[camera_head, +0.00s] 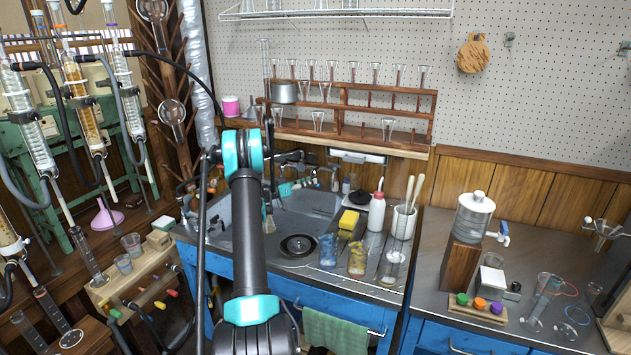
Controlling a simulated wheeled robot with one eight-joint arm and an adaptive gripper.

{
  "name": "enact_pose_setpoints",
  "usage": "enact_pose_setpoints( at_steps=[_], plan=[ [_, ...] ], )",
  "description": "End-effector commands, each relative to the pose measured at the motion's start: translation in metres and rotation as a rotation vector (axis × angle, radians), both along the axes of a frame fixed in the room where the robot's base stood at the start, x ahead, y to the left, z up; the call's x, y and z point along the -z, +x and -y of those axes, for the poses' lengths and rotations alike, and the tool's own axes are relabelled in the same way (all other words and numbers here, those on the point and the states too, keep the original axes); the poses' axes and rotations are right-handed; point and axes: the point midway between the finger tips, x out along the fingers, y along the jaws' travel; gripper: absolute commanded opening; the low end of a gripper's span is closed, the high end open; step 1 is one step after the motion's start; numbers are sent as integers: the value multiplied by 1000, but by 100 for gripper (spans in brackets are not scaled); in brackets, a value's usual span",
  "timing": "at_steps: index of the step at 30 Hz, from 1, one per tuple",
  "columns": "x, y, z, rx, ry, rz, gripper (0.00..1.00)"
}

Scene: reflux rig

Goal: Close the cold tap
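The sink taps (291,158) show against the wall at the back of the sink, with dark and chrome parts, small and partly blurred. More chrome tap fittings (325,174) sit just to the right. I cannot tell which tap is the cold one, or whether it is open. My arm rises from the bottom middle to a teal joint in front of the sink and covers part of the sink's left side.
The sink (318,203) is set in a blue-fronted counter. A wooden glassware rack (350,107) is above. Glass condensers (82,100) crowd the left.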

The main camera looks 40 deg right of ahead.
Motion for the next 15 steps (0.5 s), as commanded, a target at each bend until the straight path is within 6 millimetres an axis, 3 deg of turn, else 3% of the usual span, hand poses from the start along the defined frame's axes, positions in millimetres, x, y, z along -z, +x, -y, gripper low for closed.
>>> enact_pose_setpoints(
  at_steps=[6,15],
  plan=[
    [0,-7,30,1,0,0,33],
    [0,-9,39,0,0,0,33]
  ],
)
